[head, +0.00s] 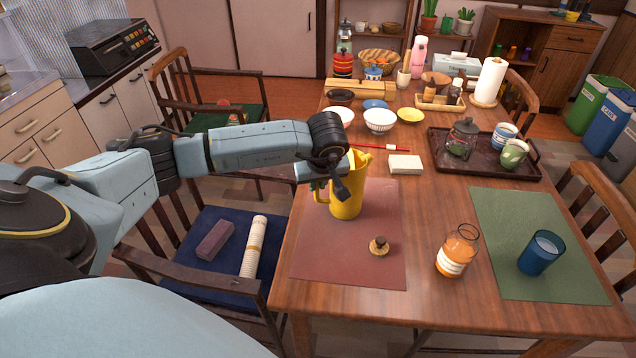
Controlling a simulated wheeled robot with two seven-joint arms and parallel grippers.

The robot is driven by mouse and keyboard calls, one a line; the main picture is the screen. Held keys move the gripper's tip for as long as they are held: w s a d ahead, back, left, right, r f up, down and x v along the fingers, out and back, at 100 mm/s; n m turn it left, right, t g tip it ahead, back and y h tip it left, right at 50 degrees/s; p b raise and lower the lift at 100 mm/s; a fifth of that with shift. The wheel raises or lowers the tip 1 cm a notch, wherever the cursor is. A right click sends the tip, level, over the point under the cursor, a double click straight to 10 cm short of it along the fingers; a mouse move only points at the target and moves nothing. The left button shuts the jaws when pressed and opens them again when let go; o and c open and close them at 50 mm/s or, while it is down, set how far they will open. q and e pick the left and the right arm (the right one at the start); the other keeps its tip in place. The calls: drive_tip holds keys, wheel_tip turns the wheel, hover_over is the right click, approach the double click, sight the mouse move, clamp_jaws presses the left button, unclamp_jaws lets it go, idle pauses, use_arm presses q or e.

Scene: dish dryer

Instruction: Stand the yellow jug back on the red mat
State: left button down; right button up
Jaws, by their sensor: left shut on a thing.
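The yellow jug (347,198) is roughly upright over the back part of the red mat (345,250), its handle side toward the left. My left gripper (328,188) comes in from the left and is shut on the jug at its handle side. The gripper and wrist hide part of the jug's upper left. The jug's base appears at the mat, but I cannot tell whether it touches. My right gripper is not in view.
A small round brown-knobbed lid (379,246) lies on the mat in front of the jug. An orange jar (457,250) stands right of the mat. A blue cup (541,252) stands on a green mat (500,215).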

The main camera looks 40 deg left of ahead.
use_arm(q)
drive_tip(key=shift+r, duration=0.1)
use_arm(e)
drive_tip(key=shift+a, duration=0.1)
use_arm(q)
drive_tip(key=c, duration=1.5)
unclamp_jaws()
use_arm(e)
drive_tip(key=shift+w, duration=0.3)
use_arm(q)
drive_tip(key=shift+o, duration=0.2)
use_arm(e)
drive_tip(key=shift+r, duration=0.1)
use_arm(q)
drive_tip(key=p+v, duration=0.2)
drive_tip(key=v, duration=1)
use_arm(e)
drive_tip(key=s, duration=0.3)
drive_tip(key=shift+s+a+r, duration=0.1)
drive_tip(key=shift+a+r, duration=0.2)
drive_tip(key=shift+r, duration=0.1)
